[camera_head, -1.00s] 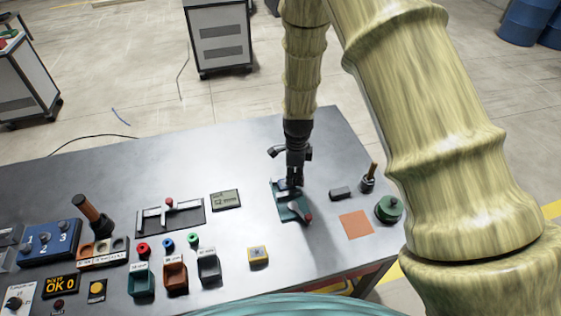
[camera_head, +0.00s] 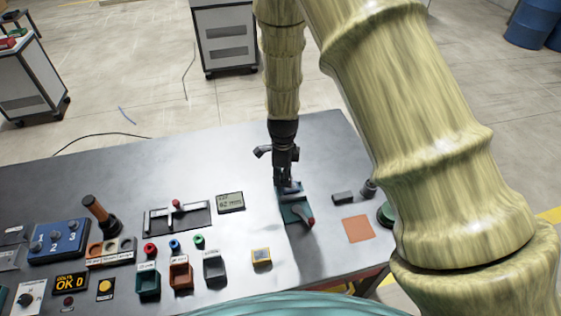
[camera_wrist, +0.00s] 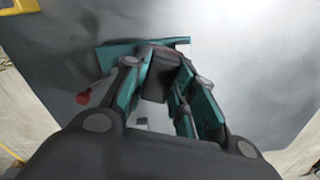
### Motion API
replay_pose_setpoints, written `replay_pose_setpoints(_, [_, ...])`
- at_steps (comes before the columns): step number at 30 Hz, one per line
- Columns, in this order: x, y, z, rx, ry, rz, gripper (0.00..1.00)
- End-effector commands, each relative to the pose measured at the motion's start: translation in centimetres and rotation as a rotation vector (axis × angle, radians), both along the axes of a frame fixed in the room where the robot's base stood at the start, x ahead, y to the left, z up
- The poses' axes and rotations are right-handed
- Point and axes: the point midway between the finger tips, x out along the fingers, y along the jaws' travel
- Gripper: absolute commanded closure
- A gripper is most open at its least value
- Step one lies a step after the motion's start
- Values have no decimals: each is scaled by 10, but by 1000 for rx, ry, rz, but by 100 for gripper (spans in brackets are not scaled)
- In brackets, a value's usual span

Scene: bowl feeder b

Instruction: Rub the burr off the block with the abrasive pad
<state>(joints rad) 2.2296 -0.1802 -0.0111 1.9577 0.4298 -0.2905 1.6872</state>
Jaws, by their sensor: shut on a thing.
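My gripper (camera_head: 287,184) is at the far end of a teal fixture (camera_head: 297,212) with a red-tipped lever (camera_head: 310,221). In the wrist view its fingers (camera_wrist: 167,72) are closed on a dark block-like piece (camera_wrist: 156,86), over the teal fixture (camera_wrist: 116,57). I cannot tell whether the piece touches the fixture. The burr cannot be made out. A flat orange-brown square (camera_head: 358,229), possibly the abrasive pad, lies right of the fixture. A small dark grey block (camera_head: 343,197) lies behind that square.
A dark cylindrical holder (camera_head: 369,188) and a green round thing (camera_head: 386,215) are partly hidden by my arm. The table behind the display is clear.

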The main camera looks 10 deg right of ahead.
Motion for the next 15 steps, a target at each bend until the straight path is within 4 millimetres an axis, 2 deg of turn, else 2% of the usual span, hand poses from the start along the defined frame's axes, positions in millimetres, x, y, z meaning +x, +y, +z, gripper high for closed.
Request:
replay_pose_setpoints(3, [0, -2, 15, -1, -2, -2, 96])
replay_pose_setpoints(15, [-1, -6, 47, 0, -1, -9, 96])
